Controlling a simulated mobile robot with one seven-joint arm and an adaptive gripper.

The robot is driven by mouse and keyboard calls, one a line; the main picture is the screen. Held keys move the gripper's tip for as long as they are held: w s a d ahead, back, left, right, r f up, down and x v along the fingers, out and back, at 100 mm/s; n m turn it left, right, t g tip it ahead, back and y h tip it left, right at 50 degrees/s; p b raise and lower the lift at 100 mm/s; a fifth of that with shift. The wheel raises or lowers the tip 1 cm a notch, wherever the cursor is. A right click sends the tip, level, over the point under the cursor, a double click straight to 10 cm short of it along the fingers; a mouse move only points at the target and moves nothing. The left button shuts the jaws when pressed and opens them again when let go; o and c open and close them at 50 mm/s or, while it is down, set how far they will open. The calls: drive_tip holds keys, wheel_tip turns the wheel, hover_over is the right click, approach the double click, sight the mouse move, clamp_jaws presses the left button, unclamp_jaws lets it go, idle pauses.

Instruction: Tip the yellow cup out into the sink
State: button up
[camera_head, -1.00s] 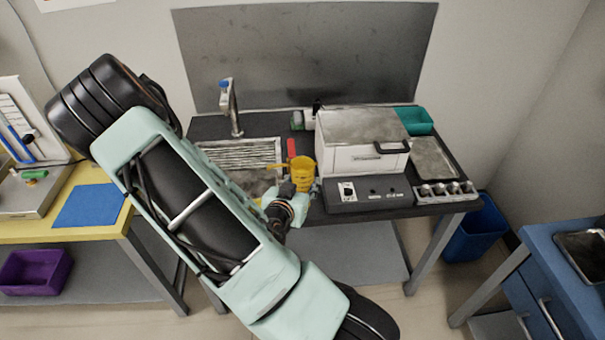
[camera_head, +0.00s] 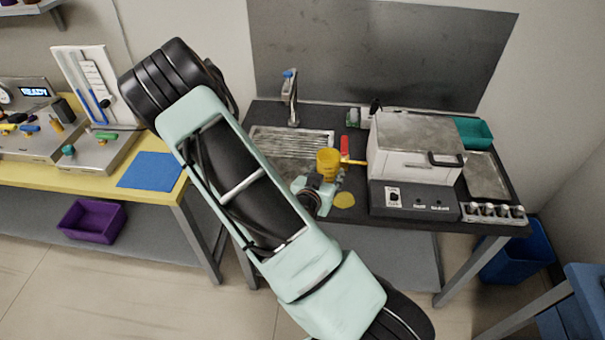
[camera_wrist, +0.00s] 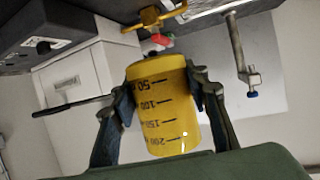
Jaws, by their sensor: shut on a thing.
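The yellow cup (camera_head: 328,164) is held upright in my gripper (camera_head: 324,178), above the counter at the right edge of the sink (camera_head: 258,137). The wrist view, which is upside down, shows the cup (camera_wrist: 158,105) with black volume marks, between the two fingers of my gripper (camera_wrist: 160,100). The fingers press on its sides. The sink has a ribbed metal surface, and its front part is partly hidden by my arm. The cup's contents cannot be made out.
A tap with a blue top (camera_head: 292,98) stands behind the sink. A white box-shaped device (camera_head: 410,150) stands to the right. A yellow piece (camera_head: 353,161) and a red one (camera_head: 344,146) are close to the cup. A flat yellow disc (camera_head: 343,201) lies near the counter's front edge.

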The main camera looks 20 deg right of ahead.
drive_tip(key=w+a+r+n+t+y, duration=0.2)
drive_tip(key=w+a+r+n+y, duration=0.2)
drive_tip(key=a+r, duration=0.6)
drive_tip(key=w+a+r+n+t+y, duration=0.2)
drive_tip(key=w+a+r+n+y, duration=0.3)
drive_tip(key=w+a+r, duration=0.4)
wheel_tip(320, 180, up, 3)
drive_tip(key=shift+a+r+y, duration=0.15)
drive_tip(key=shift+a+y, duration=0.15)
drive_tip(key=shift+a, duration=0.1)
drive_tip(key=shift+w, duration=0.2)
